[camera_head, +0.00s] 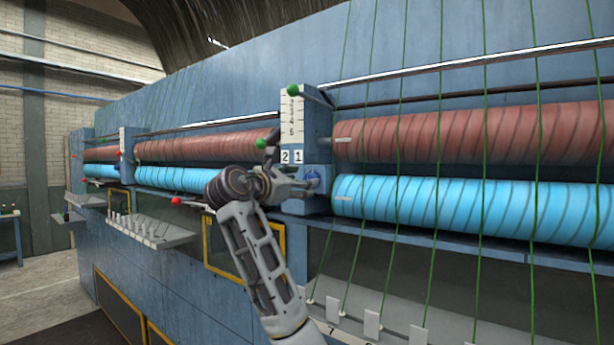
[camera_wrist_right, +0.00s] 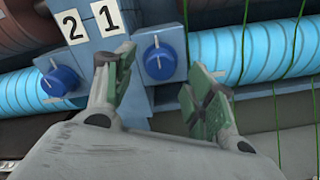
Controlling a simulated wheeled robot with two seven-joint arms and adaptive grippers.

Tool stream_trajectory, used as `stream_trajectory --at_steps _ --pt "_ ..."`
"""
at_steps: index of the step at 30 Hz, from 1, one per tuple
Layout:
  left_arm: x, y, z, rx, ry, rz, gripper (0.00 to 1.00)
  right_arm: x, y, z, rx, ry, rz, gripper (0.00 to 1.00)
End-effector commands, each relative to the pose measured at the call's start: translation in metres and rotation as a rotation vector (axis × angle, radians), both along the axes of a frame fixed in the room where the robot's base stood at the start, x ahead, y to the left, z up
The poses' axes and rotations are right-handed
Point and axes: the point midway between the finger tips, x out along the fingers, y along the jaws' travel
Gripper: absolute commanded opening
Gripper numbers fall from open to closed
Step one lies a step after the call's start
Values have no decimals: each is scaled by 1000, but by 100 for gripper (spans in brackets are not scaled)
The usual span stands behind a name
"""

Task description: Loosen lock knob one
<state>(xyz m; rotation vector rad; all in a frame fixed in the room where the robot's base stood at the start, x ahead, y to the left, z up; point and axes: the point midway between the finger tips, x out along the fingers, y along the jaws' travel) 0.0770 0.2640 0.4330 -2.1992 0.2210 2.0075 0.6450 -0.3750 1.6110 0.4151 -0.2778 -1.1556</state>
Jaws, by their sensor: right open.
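Lock knob one (camera_wrist_right: 159,61) is a round blue knob with a white mark, below the label 1 (camera_wrist_right: 105,18) in the right wrist view. It also shows small and partly covered in the head view (camera_head: 313,177). My right gripper (camera_wrist_right: 160,84) is open, its green-padded fingers spread in front of the post. Knob one appears between the fingertips, slightly beyond them, with no grip on it. A second blue knob (camera_wrist_right: 62,79) is below the label 2 (camera_wrist_right: 71,26), outside the left finger. My left gripper is in neither view.
A red roller (camera_head: 480,130) and a blue roller (camera_head: 480,208) run along the machine, with green threads (camera_head: 438,150) hanging in front. A grey tray (camera_head: 150,230) juts out at left.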

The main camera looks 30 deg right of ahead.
Motion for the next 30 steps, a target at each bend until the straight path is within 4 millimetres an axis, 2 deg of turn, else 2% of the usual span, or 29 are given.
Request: stream_trajectory --at_steps 3,9,21,23,30 --pt "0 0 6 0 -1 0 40 6 -14 2 0 2 -1 55" --pt "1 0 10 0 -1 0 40 12 -29 1 0 1 -2 55" --pt "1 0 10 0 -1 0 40 14 -33 0 0 1 0 55" --pt "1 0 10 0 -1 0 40 14 -33 0 0 1 0 50" --pt "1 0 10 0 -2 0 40 14 -33 0 1 0 0 19"
